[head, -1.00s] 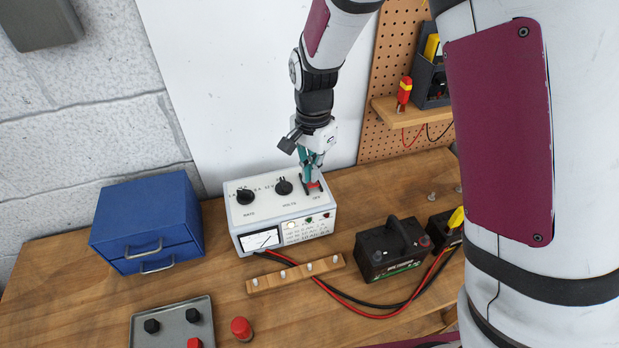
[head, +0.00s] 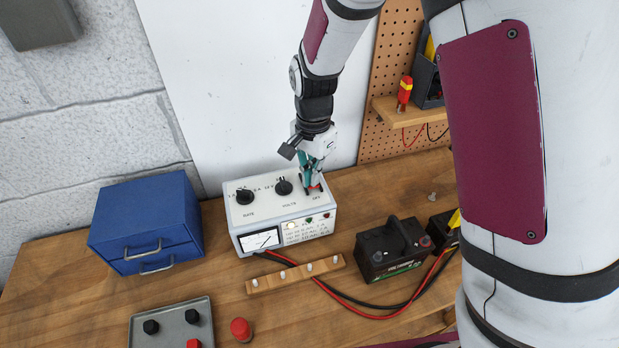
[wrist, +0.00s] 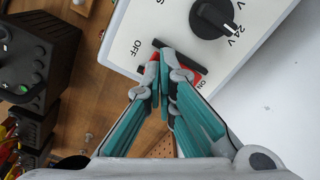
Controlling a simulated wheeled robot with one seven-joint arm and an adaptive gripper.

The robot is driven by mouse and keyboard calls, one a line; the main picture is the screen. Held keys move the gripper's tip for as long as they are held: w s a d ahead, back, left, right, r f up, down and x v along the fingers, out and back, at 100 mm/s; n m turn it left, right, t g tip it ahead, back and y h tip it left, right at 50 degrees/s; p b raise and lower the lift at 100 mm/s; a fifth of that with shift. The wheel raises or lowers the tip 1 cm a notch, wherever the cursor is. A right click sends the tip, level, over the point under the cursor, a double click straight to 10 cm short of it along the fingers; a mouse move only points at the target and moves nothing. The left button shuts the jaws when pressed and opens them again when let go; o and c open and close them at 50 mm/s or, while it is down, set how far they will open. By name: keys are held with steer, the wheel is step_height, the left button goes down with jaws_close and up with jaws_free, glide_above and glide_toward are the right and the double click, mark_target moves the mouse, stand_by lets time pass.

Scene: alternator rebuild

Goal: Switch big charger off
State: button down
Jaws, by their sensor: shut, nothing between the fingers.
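The big charger (head: 270,208) is a white box with two black knobs on top and a meter on its front. It stands on the wooden bench. Its red rocker switch (wrist: 196,75) sits in a black surround between the OFF and ON labels in the wrist view. My gripper (head: 312,188) is at the top right of the charger, over the switch. In the wrist view my gripper (wrist: 160,62) is shut and empty, its tips at the OFF side of the switch and hiding part of it. I cannot tell which way the rocker is tilted.
A black battery (head: 393,248) stands right of the charger, with red and black cables in front. A wooden strip with pegs (head: 296,274) lies before the charger. A blue drawer box (head: 147,222) stands left. A grey tray (head: 172,326) is at the front.

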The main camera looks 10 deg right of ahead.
steer(key=shift+f, duration=0.2)
steer(key=shift+r+p, duration=1.25)
steer(key=shift+r, duration=2.3)
steer(key=s+d+r+n+t+b, duration=0.1)
steer(key=s+d+r+n+t, duration=0.15)
steer(key=s+d+r, duration=0.4)
steer(key=s+d+r+n+t, duration=0.1)
steer(key=s+d+r+n, duration=0.25)
steer(key=s+r, duration=0.6)
steer(key=s+d+r+n+t+b, duration=0.1)
steer(key=s+d+r+n+t, duration=0.1)
steer(key=s, duration=0.4)
steer(key=shift+s+d+n, duration=0.2)
steer(key=shift+d+n, duration=0.15)
steer(key=shift+n, duration=0.55)
